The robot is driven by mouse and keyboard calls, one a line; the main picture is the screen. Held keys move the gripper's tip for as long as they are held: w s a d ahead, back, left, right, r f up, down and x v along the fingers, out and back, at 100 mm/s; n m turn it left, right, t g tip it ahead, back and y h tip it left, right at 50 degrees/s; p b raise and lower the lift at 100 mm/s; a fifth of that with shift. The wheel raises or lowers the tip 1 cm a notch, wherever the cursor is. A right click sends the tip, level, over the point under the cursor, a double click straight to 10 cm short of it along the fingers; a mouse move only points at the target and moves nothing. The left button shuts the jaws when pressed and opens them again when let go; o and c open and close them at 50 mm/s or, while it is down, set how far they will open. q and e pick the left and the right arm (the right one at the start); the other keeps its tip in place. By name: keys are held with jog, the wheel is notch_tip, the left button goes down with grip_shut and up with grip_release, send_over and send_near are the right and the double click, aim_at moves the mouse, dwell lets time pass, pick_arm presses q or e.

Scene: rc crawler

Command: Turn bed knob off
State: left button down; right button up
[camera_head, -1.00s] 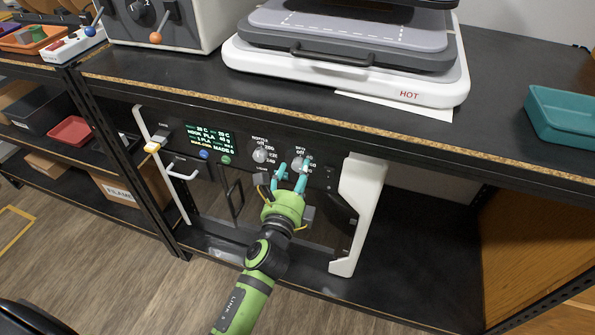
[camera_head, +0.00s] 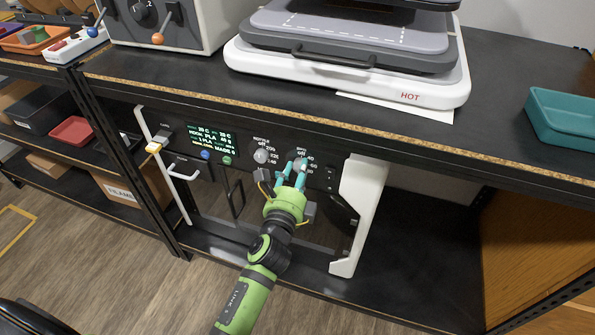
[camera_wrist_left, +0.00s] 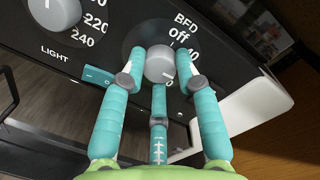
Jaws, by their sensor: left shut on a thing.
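The bed knob (camera_wrist_left: 160,65) is a grey round dial under the label "BED" on the printer's black front panel. In the wrist view, the teal fingers of my left gripper (camera_wrist_left: 161,82) close around it from both sides and below. The white mark on the knob is partly hidden. In the head view, my green left gripper (camera_head: 295,168) reaches up to the panel with its fingertips at the bed knob, which they mostly cover. The nozzle knob (camera_head: 262,155) sits to its left, apart from the fingers. My right gripper is not in view.
The printer (camera_head: 361,210) stands on a shelf under a black worktop (camera_head: 200,84) whose front edge overhangs the panel. A lit display (camera_head: 212,140) is on the panel's left. A heat press (camera_head: 345,78) and a teal tray (camera_head: 562,115) are on the worktop.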

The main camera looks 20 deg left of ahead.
pick_arm(q)
jog(key=n+p, duration=0.3)
jog(key=n, duration=0.2)
jog(key=n+h+p, duration=0.1)
jog(key=n+p, duration=0.2)
jog(key=n, duration=0.3)
jog(key=n+g+p, duration=0.1)
jog(key=n+p, duration=0.2)
jog(key=n, duration=0.2)
jog(key=shift+r+n+h, duration=0.3)
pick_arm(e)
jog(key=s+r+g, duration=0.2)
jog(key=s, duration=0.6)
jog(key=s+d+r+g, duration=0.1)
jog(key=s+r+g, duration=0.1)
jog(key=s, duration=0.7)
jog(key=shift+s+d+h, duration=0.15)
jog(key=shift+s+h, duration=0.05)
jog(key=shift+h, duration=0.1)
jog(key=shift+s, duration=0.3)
pick_arm(q)
jog(key=c, duration=0.9)
grip_release()
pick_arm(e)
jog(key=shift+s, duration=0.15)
